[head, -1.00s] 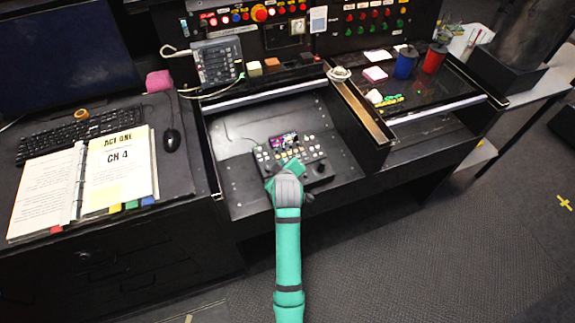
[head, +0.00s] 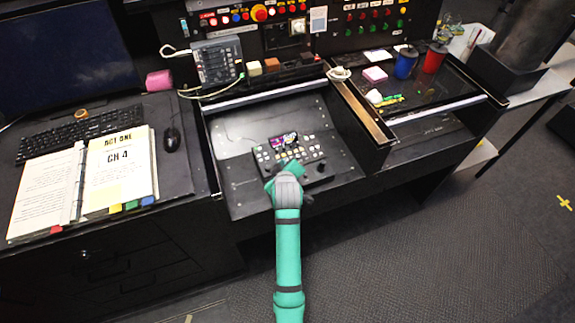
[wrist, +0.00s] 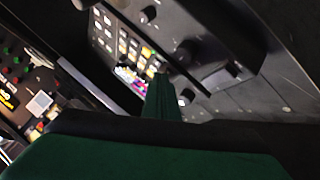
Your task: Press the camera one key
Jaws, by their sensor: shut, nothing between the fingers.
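The control panel (head: 318,160) with a small lit screen (head: 284,141) and rows of small keys lies in the open recess of the desk. My gripper (head: 289,165) is over its near-left part, and my wrist covers some of the keys. In the wrist view the panel (wrist: 182,60) shows with white and yellowish keys, dark knobs and the coloured screen. My green shut fingers (wrist: 162,97) point at the panel and hide part of it. I cannot tell whether the tip touches a key. The key labels are too small to read, so I cannot pick out the camera one key.
An open script binder (head: 118,170), a keyboard (head: 80,130) and a mouse (head: 172,139) are on the left desk. An audio mixer (head: 217,62) stands behind the recess. A raised divider (head: 362,108) bounds the recess on the right. Blue (head: 405,62) and red (head: 434,58) cups stand beyond.

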